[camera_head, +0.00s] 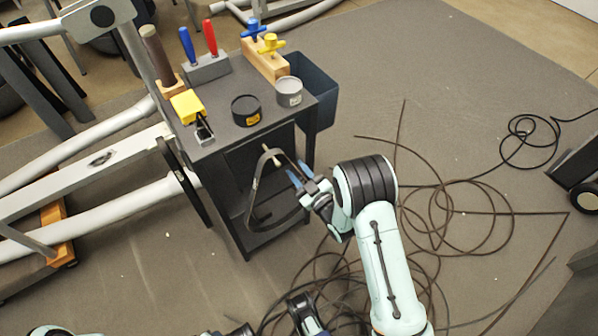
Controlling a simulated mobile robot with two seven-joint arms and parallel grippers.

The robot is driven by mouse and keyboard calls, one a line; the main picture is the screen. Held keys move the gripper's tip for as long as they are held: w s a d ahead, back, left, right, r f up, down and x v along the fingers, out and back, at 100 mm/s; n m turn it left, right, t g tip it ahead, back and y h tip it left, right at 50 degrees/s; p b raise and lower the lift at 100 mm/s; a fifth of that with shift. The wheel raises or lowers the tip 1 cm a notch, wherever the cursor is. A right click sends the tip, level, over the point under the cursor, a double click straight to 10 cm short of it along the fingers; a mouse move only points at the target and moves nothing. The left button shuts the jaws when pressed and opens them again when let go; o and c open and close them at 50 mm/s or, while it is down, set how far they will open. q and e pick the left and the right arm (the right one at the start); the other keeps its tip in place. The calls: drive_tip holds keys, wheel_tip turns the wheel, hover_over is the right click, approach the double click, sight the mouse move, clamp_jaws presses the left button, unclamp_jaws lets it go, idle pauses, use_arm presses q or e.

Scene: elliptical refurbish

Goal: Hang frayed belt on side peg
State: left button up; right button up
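The frayed belt (252,196) is a dark, narrow loop hanging upright in front of the near side of the dark cart (222,160). My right gripper (298,174), with blue fingertips, is at the right side of the loop. Its fingers appear closed around the belt's right strand. The top of the loop is just below the cart's top edge.
The cart top holds a yellow-topped tool (188,106), two round tins (246,110), red and blue screwdrivers (211,38) and a wooden block (264,62). A dark bin (315,88) hangs on its far side. Elliptical frame (80,180) stands left; loose cables (455,215) cover the floor right.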

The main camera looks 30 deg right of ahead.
use_arm(q)
drive_tip(key=shift+w+d+r+p, duration=0.2)
drive_tip(key=shift+w+r+p, duration=0.15)
drive_tip(key=shift+r, duration=0.25)
drive_tip(key=shift+w+d+r+p, duration=0.2)
drive_tip(key=shift+r+p, duration=0.25)
drive_tip(key=shift+r, duration=0.15)
use_arm(e)
drive_tip(key=s+d, duration=0.1)
drive_tip(key=s, duration=1.2)
drive_tip(key=shift+s, duration=0.15)
drive_tip(key=shift+f, duration=0.15)
